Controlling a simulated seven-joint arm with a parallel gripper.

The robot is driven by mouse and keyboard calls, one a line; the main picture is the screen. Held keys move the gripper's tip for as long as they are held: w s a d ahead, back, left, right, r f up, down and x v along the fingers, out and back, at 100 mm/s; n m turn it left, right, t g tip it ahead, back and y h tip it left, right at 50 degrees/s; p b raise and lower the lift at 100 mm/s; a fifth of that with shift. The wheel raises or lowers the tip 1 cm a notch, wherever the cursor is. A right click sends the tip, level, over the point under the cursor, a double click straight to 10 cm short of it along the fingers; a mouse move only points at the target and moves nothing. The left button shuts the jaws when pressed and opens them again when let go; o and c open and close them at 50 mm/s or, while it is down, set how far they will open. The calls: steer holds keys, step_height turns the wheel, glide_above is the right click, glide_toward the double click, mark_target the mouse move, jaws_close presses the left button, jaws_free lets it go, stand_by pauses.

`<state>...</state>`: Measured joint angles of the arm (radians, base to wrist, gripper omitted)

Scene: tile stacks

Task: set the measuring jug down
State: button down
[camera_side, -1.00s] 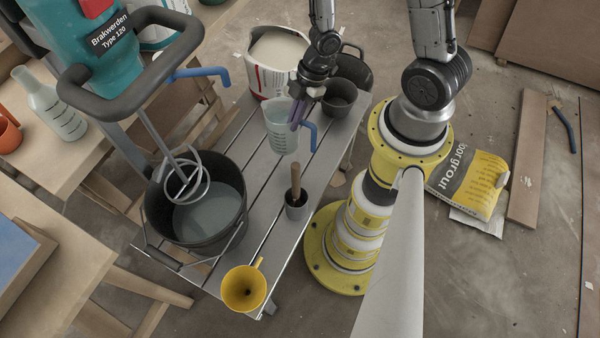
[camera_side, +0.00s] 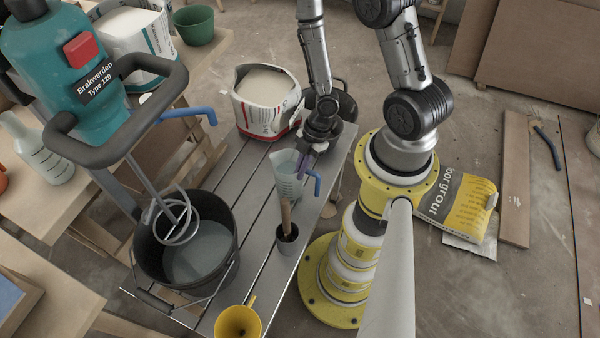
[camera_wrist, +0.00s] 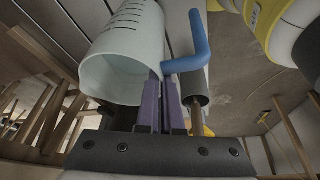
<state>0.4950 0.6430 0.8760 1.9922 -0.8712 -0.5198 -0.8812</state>
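The measuring jug (camera_side: 286,178) is translucent pale blue with a blue handle (camera_side: 314,183). In the wrist view the jug's open rim and marked wall (camera_wrist: 125,45) fill the upper left, and the blue handle (camera_wrist: 190,50) is right of centre. My purple fingers (camera_wrist: 160,105) are close together at the wall by the handle, shut on the jug. Their exact contact is partly hidden.
Bare slats lie left of the jug.

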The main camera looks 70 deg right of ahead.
steer(key=shift+f, duration=0.75)
steer(key=c, duration=1.1)
jaws_free()
